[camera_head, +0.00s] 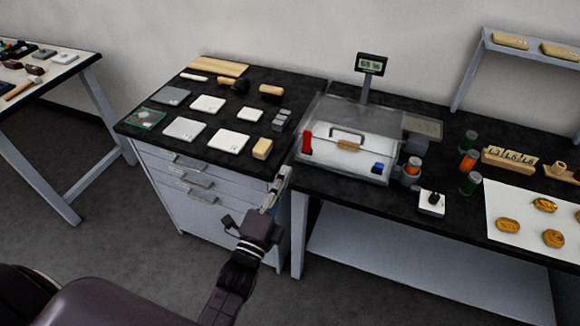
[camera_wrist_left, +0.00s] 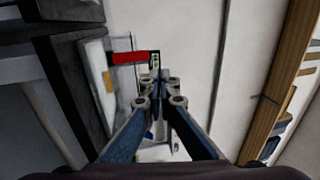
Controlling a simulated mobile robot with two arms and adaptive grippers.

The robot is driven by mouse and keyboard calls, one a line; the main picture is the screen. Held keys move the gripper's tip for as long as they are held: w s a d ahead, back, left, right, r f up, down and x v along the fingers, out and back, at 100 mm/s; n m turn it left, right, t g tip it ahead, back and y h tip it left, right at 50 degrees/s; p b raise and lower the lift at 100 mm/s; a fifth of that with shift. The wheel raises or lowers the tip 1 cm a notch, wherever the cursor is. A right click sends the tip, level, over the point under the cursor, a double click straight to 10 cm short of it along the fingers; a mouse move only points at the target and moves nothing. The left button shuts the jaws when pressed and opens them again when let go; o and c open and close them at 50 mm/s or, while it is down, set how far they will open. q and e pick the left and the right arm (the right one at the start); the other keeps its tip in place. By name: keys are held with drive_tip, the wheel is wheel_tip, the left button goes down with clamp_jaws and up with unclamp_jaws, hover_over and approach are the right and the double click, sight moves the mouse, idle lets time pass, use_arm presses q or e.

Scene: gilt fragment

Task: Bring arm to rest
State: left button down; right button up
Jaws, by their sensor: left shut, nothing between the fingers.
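My left gripper (camera_head: 275,186) is in front of the gap between the drawer cabinet and the longer bench in the head view. Its fingers are together and hold nothing. In the left wrist view my left gripper (camera_wrist_left: 158,85) points toward the clear box, with a red object (camera_wrist_left: 128,58) beyond the fingertips. My right gripper is not in the head view.
The drawer cabinet (camera_head: 200,211) carries tiles and tools. The black bench (camera_head: 330,190) holds a clear box (camera_head: 340,175), a display (camera_head: 371,64), several jars and a white sheet (camera_head: 510,195) with gilt pieces. Open floor (camera_head: 120,250) lies at the left.

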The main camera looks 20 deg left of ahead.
use_arm(q)
drive_tip(key=s+d+f+n+g, duration=0.1)
drive_tip(key=s+f+n+g, duration=0.25)
drive_tip(key=f, duration=0.85)
drive_tip(key=s+d+f+n+g+b, duration=0.1)
drive_tip(key=s+f+n+g, duration=0.2)
drive_tip(key=f, duration=0.9)
drive_tip(key=s+f+n+g, duration=0.1)
drive_tip(key=s+f+g, duration=0.3)
drive_tip(key=f, duration=0.9)
drive_tip(key=s+a+f+n+g, duration=0.2)
drive_tip(key=s+f+n+g, duration=0.2)
drive_tip(key=s+f, duration=1)
drive_tip(key=s+a+f+n+g, duration=0.1)
drive_tip(key=s+f, duration=0.1)
drive_tip(key=s, duration=0.4)
drive_tip(key=s+a+f+n+g, duration=0.2)
drive_tip(key=s+f, duration=0.1)
drive_tip(key=s, duration=0.4)
drive_tip(key=s+a+f+n+g+b, duration=0.1)
drive_tip(key=s+f+g, duration=0.1)
drive_tip(key=s, duration=0.5)
drive_tip(key=shift+s+a+f+y, duration=0.25)
drive_tip(key=shift+a+y, duration=0.1)
drive_tip(key=shift+y, duration=0.05)
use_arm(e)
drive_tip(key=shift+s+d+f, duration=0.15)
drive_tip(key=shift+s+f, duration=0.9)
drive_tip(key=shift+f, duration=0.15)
